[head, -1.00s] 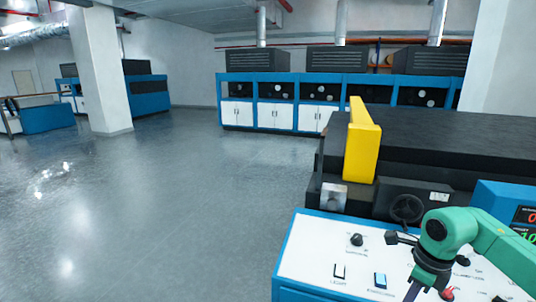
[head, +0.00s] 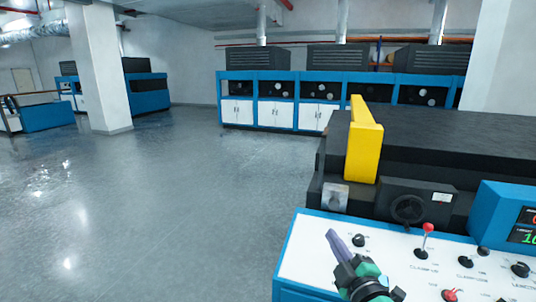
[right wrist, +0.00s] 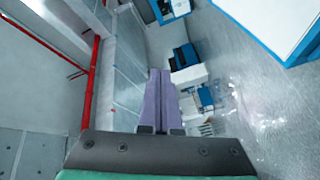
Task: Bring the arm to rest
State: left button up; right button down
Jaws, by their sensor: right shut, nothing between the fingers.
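My right gripper (head: 333,238) shows at the bottom of the head view, in front of and above the white control panel. Its purple fingers are together and point up and to the left, with nothing between them. In the right wrist view the same shut fingers (right wrist: 161,95) stand out against the room, clear of any surface. The green and black wrist comes in from the bottom edge; the rest of the arm is out of the head view. My left gripper is not in view.
The control panel (head: 309,262) has knobs, switches and a red-topped lever (head: 425,240). Behind it stand a black machine (head: 455,140) with a yellow guard (head: 363,140) and a blue display box (head: 500,215). Open grey floor (head: 160,200) lies to the left. Blue cabinets (head: 250,90) line the back.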

jog(key=s+d+f+m+g+h, duration=0.2)
jog(key=s+d+f+m+g, duration=0.25)
jog(key=f, duration=0.35)
jog(key=s+d+f+m+g+h, duration=0.25)
jog(key=s+d+f+m, duration=0.2)
jog(key=f, duration=0.35)
jog(key=s+a+f+m+g+y, duration=0.15)
jog(key=s+f+m+g, duration=0.25)
jog(key=s+f+g, duration=0.65)
jog(key=s+f+t, duration=0.1)
jog(key=s+f, duration=0.2)
jog(key=f, duration=0.9)
jog(key=s+f+t, duration=0.1)
jog(key=s+f, duration=0.2)
jog(key=f, duration=0.8)
jog(key=s+d+f+g, duration=0.1)
jog(key=s+d+f, duration=0.2)
jog(key=s+f, duration=1.1)
jog(key=s, duration=0.2)
jog(key=shift+s+d+n+g+b, duration=0.2)
jog(key=shift+s+n+g+b, duration=0.1)
jog(key=shift+n+g+b, duration=0.1)
